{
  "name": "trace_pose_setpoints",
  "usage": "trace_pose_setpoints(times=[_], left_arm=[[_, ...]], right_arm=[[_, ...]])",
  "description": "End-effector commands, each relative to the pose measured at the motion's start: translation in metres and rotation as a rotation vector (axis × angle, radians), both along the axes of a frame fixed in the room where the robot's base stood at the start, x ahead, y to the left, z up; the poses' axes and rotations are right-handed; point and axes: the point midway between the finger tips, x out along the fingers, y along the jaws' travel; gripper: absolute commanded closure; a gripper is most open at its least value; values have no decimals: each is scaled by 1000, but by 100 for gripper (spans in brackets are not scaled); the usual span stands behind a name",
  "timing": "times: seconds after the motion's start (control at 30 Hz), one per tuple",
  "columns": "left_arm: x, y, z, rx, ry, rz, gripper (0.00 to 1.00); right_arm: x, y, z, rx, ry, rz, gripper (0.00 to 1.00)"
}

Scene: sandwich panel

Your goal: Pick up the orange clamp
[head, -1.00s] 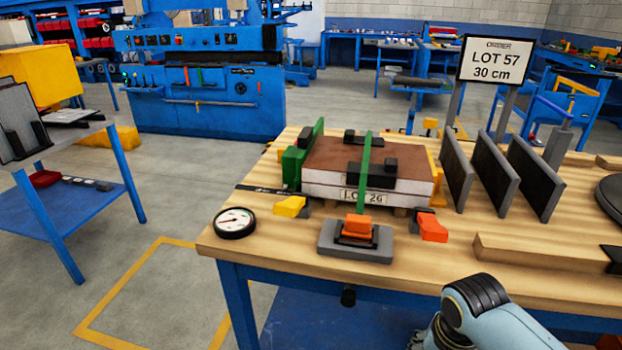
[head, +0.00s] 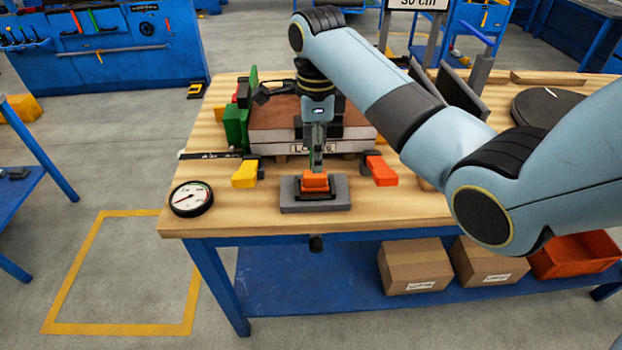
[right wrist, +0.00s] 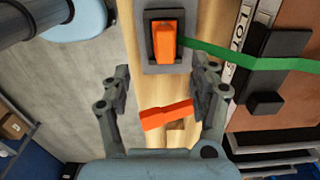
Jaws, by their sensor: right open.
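An orange clamp piece (head: 380,170) lies at the front right of the brown-topped panel stack (head: 285,113); it shows between my fingers in the right wrist view (right wrist: 166,114). My right gripper (right wrist: 160,82) is open and empty above the bench. In the head view its tip (head: 317,160) appears just behind the block. My left gripper is not in view.
A yellow clamp (head: 246,172) and a round gauge (head: 191,198) stand on the left of the bench. Dark upright plates (head: 463,100) stand at the right, partly behind my arm. Cartons (head: 414,266) sit on the lower shelf. The front bench strip is mostly clear.

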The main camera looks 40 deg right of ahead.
Motion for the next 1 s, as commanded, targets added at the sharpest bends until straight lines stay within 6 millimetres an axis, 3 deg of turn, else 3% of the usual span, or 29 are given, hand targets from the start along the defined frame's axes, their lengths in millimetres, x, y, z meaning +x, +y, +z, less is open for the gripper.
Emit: trace_pose_setpoints(times=[0.1, 0.37, 0.6, 0.9, 1.0], left_arm=[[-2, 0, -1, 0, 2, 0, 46], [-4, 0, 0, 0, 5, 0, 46], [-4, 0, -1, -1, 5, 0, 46], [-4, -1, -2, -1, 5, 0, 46], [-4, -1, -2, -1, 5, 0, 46]], right_arm=[[-1, 0, -21, 0, 2, 2, 38], [2, -1, -45, -1, 3, 3, 38], [7, -3, -80, 0, 1, 4, 38], [7, -3, -87, -1, -2, 5, 38], [7, -3, -86, -1, -2, 5, 50]])
